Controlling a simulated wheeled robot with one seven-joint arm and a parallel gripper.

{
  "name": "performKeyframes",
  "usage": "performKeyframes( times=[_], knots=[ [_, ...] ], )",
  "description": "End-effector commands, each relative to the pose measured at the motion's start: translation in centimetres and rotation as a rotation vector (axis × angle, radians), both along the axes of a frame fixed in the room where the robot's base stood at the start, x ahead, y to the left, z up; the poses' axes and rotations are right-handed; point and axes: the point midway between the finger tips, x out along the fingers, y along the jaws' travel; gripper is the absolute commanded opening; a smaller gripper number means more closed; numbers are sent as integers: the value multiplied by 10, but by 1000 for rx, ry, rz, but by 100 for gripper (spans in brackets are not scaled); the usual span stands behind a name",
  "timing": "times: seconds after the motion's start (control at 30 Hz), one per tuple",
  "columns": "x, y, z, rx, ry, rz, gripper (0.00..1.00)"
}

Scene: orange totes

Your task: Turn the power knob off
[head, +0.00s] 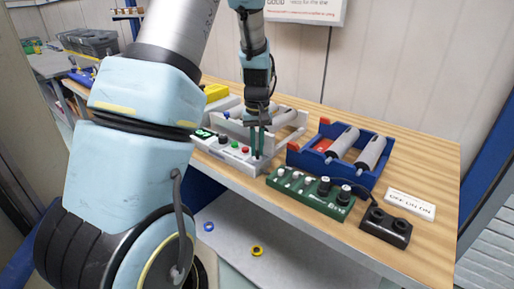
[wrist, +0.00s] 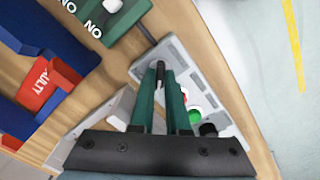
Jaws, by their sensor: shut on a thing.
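A light grey control box (head: 228,153) lies near the front edge of the workbench, with a green display, a red button, a green button and a black knob. It also shows in the wrist view (wrist: 178,52). My gripper (head: 257,152) points down at the right end of this box. In the wrist view its two green fingers (wrist: 161,75) are closed around a small dark knob (wrist: 160,77) at that end of the box. The fingers hide most of this knob, so I cannot read its setting.
A green box (head: 308,191) with several knobs stands to the right, in front of a blue tray (head: 322,165) holding grey rollers.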

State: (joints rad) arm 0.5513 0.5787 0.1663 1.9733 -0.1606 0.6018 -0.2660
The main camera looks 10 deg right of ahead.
Motion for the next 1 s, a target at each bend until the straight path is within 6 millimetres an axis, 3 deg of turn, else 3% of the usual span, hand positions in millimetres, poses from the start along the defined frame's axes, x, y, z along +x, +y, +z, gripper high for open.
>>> performKeyframes(
  times=[0.07, 0.1, 0.33, 0.67, 1.0],
  knots=[
    [-1, 0, 0, 0, 2, 1, 0],
    [-1, 0, 0, 0, 2, 1, 18],
    [0, 0, 0, 0, 1, 0, 44],
    [0, 0, 4, -1, -1, -1, 44],
    [1, -1, 63, -3, -5, -1, 44]
  ],
)
